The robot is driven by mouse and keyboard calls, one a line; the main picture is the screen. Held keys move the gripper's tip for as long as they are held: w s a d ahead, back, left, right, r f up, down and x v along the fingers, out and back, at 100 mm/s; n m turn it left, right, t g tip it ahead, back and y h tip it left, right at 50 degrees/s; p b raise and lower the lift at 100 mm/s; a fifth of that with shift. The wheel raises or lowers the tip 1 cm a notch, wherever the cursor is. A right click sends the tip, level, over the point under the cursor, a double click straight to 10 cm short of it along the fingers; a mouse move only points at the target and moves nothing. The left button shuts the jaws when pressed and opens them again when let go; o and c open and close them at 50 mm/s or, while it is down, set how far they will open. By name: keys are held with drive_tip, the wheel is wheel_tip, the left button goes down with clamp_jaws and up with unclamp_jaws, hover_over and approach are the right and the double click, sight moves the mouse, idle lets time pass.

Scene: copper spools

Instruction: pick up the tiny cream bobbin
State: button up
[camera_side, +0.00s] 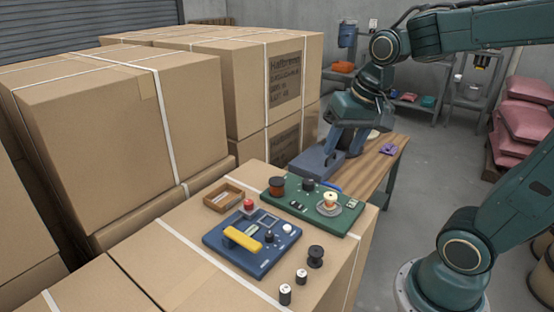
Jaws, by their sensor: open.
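A small cream bobbin (330,199) with a copper-toned middle stands on a round grey dish at the right end of the green board (296,203). A tinier whitish piece (288,228) sits on the blue board (225,245) near its right edge; I cannot tell whether it is a bobbin. My gripper (343,153) points down, open, with no object seen between its fingers. It is behind and above the green board, near a grey-blue block, apart from both cream pieces.
The boards lie on a cardboard box top. A brown spool (277,186), a dark spool (315,256) and two small black-and-white spools (285,294) (301,276) stand around. A wooden tray (209,204) is at left. Tall cartons (115,125) rise behind; a wooden bench (374,165) is right.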

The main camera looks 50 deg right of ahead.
drive_tip(key=w+d+f+m+g, duration=0.2)
drive_tip(key=w+d+f+m, duration=0.4)
drive_tip(key=w+d+m, duration=0.15)
drive_tip(key=m+g, duration=0.2)
drive_tip(key=m, duration=0.4)
hover_over(331, 195)
wheel_tip(331, 195, down, 8)
drive_tip(key=shift+y, duration=0.3)
drive_tip(key=shift+w+d+f, duration=0.1)
drive_tip(key=shift+f, duration=2.1)
drive_tip(key=shift+w+d+f, duration=0.1)
drive_tip(key=shift+f, duration=2.05)
drive_tip(key=shift+s, duration=0.1)
drive_tip(key=shift+s+a+f, duration=0.1)
drive_tip(key=shift+a+f, duration=0.05)
drive_tip(key=shift+f, duration=2.4)
drive_tip(key=c, duration=0.8)
drive_tip(key=shift+o, duration=0.2)
drive_tip(key=shift+r, duration=0.1)
